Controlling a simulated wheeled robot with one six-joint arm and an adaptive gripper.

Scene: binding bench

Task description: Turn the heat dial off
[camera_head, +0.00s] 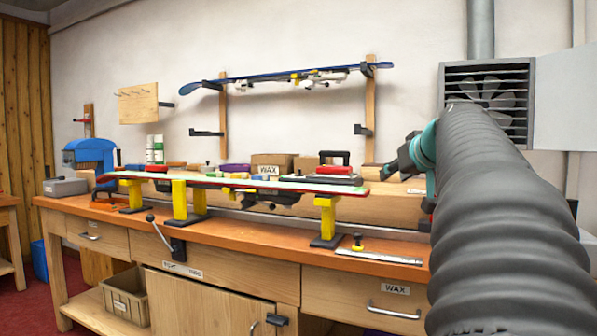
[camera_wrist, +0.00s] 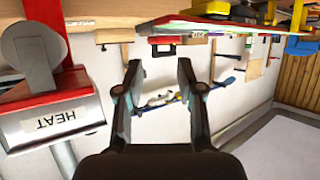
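A grey metal box with a red edge and an upside-down HEAT label (camera_wrist: 52,124) is at the left of the wrist view. A round grey knob-like part (camera_wrist: 30,52), seemingly the heat dial, stands by it near the left edge. I cannot read its setting. My gripper (camera_wrist: 160,82) is open, with nothing between its two fingers, to the right of the box and apart from it. In the head view my gripper (camera_head: 398,164) is above the right end of the bench, and my thick grey arm hides the box there.
A ski (camera_head: 255,184) rests on yellow supports along the bench (camera_head: 225,232). A blue ski (camera_head: 285,75) hangs on the wall rack. A fan vent (camera_head: 487,88) with an open metal door (camera_head: 565,100) is at the right. A scraper (camera_head: 380,256) lies near the bench's front edge.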

